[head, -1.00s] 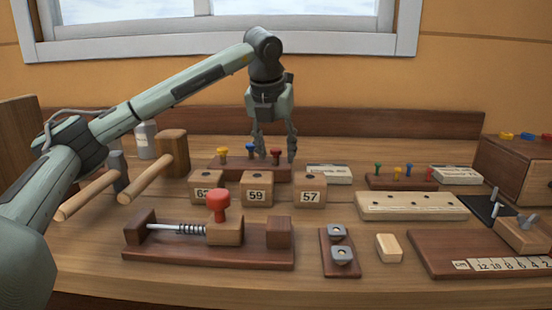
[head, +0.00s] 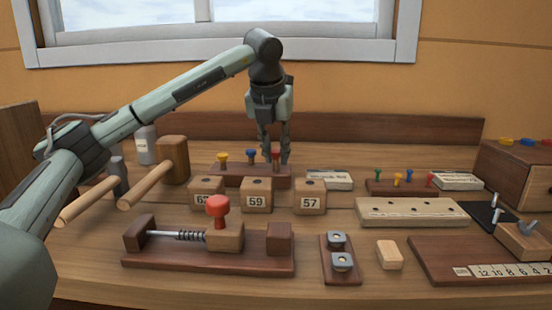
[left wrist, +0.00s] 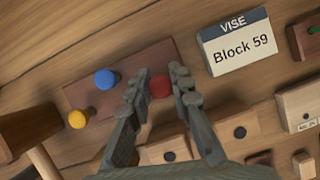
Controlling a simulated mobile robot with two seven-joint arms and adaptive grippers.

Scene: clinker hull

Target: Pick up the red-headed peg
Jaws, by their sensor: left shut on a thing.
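The red-headed peg (left wrist: 161,87) stands at the right end of a dark wooden rack (head: 232,180), beside a blue-headed peg (head: 251,155) and a yellow-headed peg (head: 222,158). My left gripper (head: 276,160) points straight down over the rack. Its two fingers are closed around the red head, which shows between the fingertips in the left wrist view. The peg's lower end is hidden, and I cannot tell whether it is clear of the rack. My right gripper is not in view.
Numbered blocks (head: 256,195) stand just in front of the rack. A sliding fixture with a red knob (head: 217,206) is nearer. A white card (left wrist: 238,44) reading "VISE Block 59" lies right of the rack. Mallets (head: 172,160) lie to the left.

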